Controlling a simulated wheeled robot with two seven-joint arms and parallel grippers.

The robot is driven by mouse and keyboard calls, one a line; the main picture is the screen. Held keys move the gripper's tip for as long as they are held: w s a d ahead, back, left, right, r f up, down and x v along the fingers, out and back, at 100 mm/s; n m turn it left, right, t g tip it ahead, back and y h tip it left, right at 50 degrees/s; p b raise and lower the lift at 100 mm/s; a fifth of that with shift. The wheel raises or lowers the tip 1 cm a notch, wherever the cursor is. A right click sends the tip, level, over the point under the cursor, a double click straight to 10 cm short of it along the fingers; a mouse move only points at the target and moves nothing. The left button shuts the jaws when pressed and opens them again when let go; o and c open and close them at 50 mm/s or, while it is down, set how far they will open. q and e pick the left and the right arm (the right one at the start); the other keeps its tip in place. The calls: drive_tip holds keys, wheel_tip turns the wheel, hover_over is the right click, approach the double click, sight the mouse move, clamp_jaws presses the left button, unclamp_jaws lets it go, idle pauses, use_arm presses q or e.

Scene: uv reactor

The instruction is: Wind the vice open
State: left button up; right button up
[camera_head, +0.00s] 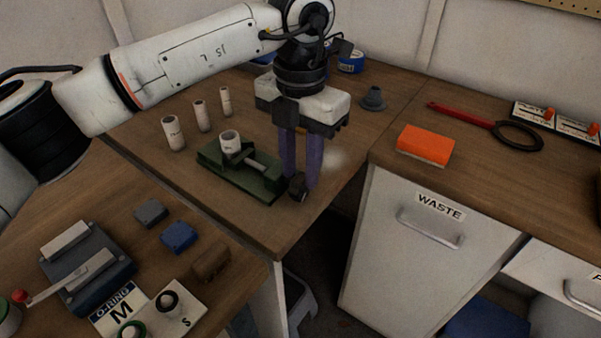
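The green vice (222,167) stands on the wooden bench in the middle of the view. A white cylinder (230,140) stands upright at its jaws. A metal screw (262,165) runs from the vice toward a dark round handle (297,188) at its right end. My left gripper (301,183) points down over this handle, with its two purple fingers on either side of it. The fingers look close to or touching the handle; whether they grip it is hard to tell. My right gripper is not in view.
Several white cylinders (173,134) stand behind the vice. A grey clamp device (87,270) and small blocks (179,237) lie at the front left. An orange block (424,145) and a red-handled ring tool (460,114) lie on the right counter. A gap separates the benches.

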use_arm(q)
wheel_tip(320, 180, down, 2)
drive_tip(key=shift+f, duration=0.4)
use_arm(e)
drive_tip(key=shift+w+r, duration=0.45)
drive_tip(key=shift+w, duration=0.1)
